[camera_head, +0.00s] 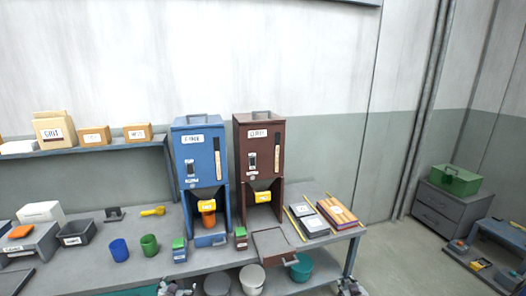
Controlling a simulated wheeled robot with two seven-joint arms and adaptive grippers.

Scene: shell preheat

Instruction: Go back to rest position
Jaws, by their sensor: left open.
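My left gripper (174,289) shows at the bottom edge, left of centre, in front of the workbench (135,280). It is open and nothing shows between its fingers. My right gripper (350,287) shows at the bottom edge to the right, near the bench's right front leg. It is small and cut off by the frame, so its jaw state is unclear. Both grippers are low and apart from the things on the bench top. A blue dispenser (201,150) and a brown dispenser (263,150) stand upright on the bench, with an orange cup (208,218) under the blue one's spout.
A blue cup (119,250) and a green cup (149,245) stand on the bench. Buckets, including a white one (252,279) and a teal one (301,268), sit below its front edge. A grey cabinet (445,208) bears a green toolbox (455,181).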

